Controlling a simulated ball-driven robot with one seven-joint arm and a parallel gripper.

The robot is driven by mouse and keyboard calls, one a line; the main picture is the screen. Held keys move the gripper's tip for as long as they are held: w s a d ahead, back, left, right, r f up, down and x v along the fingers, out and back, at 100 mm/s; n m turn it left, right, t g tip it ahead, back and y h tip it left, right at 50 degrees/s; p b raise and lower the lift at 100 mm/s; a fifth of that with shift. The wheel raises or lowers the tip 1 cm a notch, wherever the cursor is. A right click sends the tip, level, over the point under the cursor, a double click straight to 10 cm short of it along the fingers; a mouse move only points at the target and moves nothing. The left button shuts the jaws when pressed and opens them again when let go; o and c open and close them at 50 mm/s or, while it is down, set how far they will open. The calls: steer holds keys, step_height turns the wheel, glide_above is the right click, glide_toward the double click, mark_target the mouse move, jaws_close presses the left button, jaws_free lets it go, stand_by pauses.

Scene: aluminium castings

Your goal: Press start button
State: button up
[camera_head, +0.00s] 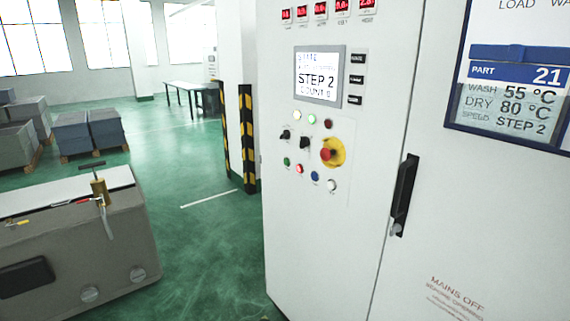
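A white control cabinet (300,230) fills the middle and right in the head view. Its button panel (345,185) carries a lower row: a green button (287,161), a red button (299,169), a blue button (315,176) and a white button (332,186). Their labels are too small to read, so I cannot tell which is marked start. A red mushroom button (326,154) on a yellow plate sits above the row, beside two black knobs. A screen (318,76) above reads "STEP 2". My gripper is not in view.
A black door handle (403,195) stands out right of the panel. A grey unit with a white top (60,200) and a brass fitting (100,190) stands at left. Green floor (200,250) between it and the cabinet is clear. Striped posts (247,140) stand behind.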

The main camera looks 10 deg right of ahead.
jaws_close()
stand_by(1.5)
